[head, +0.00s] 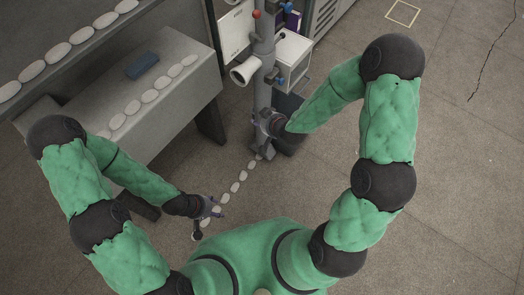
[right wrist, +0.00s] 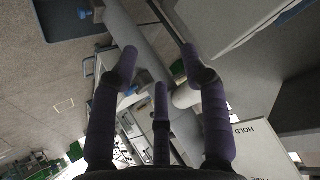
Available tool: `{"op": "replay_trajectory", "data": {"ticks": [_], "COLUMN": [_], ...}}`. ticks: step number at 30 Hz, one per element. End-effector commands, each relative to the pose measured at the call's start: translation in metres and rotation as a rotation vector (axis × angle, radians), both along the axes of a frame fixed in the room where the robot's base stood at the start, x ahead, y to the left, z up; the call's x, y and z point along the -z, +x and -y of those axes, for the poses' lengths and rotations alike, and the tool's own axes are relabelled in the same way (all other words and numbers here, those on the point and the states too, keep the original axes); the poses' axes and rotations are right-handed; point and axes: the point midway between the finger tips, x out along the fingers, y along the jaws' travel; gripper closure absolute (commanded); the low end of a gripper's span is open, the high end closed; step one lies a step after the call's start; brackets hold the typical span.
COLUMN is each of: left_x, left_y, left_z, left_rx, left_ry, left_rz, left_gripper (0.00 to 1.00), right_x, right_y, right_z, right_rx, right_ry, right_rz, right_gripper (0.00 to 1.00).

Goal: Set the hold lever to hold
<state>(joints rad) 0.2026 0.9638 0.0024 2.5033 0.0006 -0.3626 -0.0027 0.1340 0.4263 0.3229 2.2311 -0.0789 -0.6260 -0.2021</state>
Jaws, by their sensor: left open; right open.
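A white panel (right wrist: 262,158) with the word HOLD shows at the lower right of the right wrist view, beyond my right gripper's fingers. I cannot clearly make out the hold lever. A red knob (head: 256,14) shows beside the grey post (head: 264,50) in the head view; I cannot tell whether it belongs to the lever. My right gripper (head: 268,124) is open beside the lower post, partly hidden by its own wrist. Its spread, empty fingers (right wrist: 160,65) fill the middle of the right wrist view. My left gripper (head: 210,210) is open and empty, low on the left.
A white cone (head: 244,72) sticks out left from the post. A white box (head: 293,52) is on its right. A grey bench (head: 165,100) with pale oval pieces and a blue block (head: 142,65) stands at left. Floor on the right is clear.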

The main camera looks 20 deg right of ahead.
Motion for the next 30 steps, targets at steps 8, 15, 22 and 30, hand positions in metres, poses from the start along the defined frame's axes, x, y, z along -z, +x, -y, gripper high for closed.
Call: {"op": "replay_trajectory", "data": {"ticks": [8, 15, 22, 30], "left_x": [0.0, -0.001, -0.001, -0.001], "left_y": [0.0, 0.0, 0.0, 0.0], "left_z": [0.0, 0.0, 0.0, 0.0], "left_rx": [0.0, 0.0, 0.0, 0.0], "left_ry": [0.0, 0.0, 0.0, 0.0], "left_rz": [0.0, 0.0, 0.0, 0.0], "left_gripper": [0.44, 0.44, 0.44, 0.44], "right_x": [0.037, 0.064, 0.08, 0.085], "right_y": [-0.03, -0.057, -0.076, -0.082], "right_z": [-0.01, -0.018, -0.023, -0.025], "right_rx": [0.002, 0.01, 0.015, 0.017], "right_ry": [0.037, 0.066, 0.084, 0.09], "right_rz": [-0.13, -0.237, -0.307, -0.328], "right_gripper": [0.54, 0.54, 0.54, 0.54]}}
